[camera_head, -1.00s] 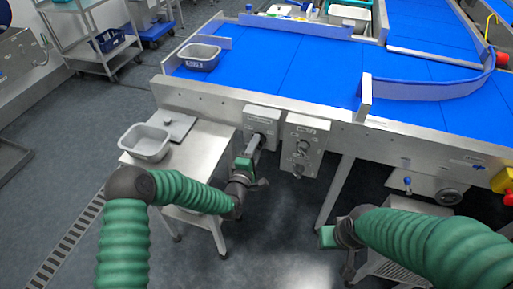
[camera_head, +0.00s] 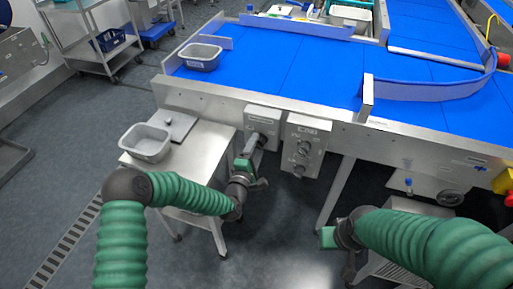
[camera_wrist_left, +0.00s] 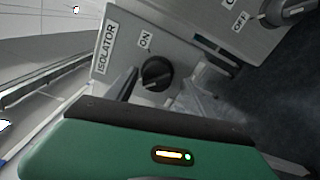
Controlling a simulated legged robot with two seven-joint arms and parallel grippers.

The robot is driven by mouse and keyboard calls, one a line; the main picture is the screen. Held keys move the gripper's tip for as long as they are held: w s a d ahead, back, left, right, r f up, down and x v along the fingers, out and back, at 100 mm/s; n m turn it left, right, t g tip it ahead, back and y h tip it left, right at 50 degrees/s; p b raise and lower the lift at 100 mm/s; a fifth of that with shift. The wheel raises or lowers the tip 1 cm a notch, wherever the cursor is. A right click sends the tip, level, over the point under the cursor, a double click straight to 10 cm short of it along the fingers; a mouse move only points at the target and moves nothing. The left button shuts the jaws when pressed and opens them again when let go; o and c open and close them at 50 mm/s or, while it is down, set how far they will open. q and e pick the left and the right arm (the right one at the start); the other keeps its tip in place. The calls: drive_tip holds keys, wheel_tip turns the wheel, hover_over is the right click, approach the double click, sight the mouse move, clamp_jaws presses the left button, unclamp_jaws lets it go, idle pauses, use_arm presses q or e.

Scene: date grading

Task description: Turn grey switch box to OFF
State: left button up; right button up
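The grey switch box (camera_head: 262,122) hangs on the front side of the conveyor. In the left wrist view the box (camera_wrist_left: 180,50) carries an ISOLATOR label, an ON mark and a black rotary knob (camera_wrist_left: 156,73). My left gripper (camera_head: 254,146) is just in front of this box. In the left wrist view one dark finger shows left of the knob and a paler one to its right, apart from each other; contact with the knob cannot be told. My right gripper (camera_head: 328,238) is low, away from the boxes, and its fingers are not clear.
A second grey box (camera_head: 305,145) with knobs hangs close on the right; its OFF mark (camera_wrist_left: 239,21) shows in the left wrist view. A steel side table (camera_head: 195,160) with a grey tub (camera_head: 146,144) stands left. The blue conveyor (camera_head: 290,75) lies above.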

use_arm(q)
drive_tip(key=shift+r, duration=0.1)
drive_tip(key=shift+s, duration=0.2)
drive_tip(key=p+v, duration=0.2)
drive_tip(key=v, duration=1.4)
drive_tip(key=shift+s, duration=0.25)
